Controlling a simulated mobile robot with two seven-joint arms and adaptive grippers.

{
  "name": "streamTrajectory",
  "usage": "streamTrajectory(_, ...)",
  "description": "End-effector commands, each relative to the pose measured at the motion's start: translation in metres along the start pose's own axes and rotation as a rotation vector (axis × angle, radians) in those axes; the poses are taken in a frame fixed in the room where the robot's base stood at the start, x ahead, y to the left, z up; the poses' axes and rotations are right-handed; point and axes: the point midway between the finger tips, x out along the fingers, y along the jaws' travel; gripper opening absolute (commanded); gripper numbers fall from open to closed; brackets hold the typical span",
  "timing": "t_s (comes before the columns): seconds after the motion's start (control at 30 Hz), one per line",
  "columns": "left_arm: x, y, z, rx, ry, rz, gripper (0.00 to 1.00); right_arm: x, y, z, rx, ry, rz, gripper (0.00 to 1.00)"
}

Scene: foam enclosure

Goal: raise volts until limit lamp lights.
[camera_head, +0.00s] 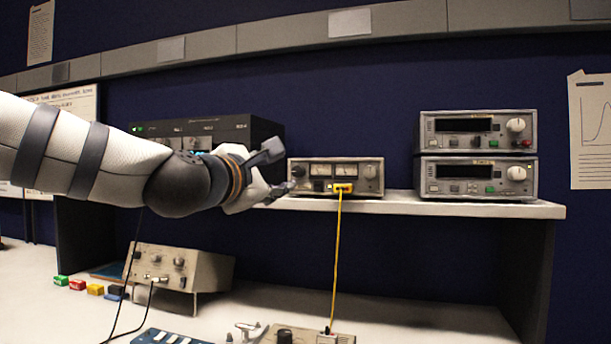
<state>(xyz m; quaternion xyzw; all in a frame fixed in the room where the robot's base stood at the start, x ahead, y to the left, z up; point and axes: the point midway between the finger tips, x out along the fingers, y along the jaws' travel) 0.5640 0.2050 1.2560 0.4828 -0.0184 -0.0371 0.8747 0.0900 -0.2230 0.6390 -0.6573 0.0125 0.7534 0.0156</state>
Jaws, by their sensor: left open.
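A small grey supply unit (312,193) with two lit analogue meters stands in the middle of the shelf. It has a dark knob (298,171) at its left and another knob (369,171) at its right. A yellow plug and cable (338,240) leave its front and hang down to the bench. My left gripper (280,170) is open at the unit's left end, its fingers beside the left knob; I cannot tell whether they touch it. Lamps on the panel are too small to read, and I cannot pick out a limit lamp. My right gripper is not in view.
Two stacked instruments (478,178) stand on the shelf (440,207) at the right. A black rack unit (262,135) is behind my left arm. A beige box (212,268) and coloured blocks (77,285) are on the bench below. The shelf between supply and stack is clear.

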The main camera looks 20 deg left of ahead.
Motion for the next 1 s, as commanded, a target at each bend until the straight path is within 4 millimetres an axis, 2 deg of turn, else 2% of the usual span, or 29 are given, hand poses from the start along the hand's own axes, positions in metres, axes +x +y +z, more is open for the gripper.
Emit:
streamTrajectory(0.1,0.020,-0.003,-0.001,0.012,0.004,-0.002,0.41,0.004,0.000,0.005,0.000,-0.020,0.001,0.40)
streamTrajectory(0.27,0.069,-0.014,-0.009,0.006,0.011,-0.015,0.41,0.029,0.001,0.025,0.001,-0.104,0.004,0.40)
streamTrajectory(0.4,0.099,-0.012,-0.007,0.006,0.008,-0.012,0.41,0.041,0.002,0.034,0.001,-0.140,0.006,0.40)
streamTrajectory(0.6,0.115,-0.002,-0.001,0.005,0.002,-0.001,0.41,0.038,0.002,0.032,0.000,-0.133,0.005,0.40)
streamTrajectory(0.87,0.116,-0.001,0.000,0.004,0.001,-0.001,0.41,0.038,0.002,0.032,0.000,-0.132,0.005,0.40)
streamTrajectory(1.0,0.116,-0.001,0.000,0.004,0.001,-0.001,0.11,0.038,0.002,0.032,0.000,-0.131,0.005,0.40)
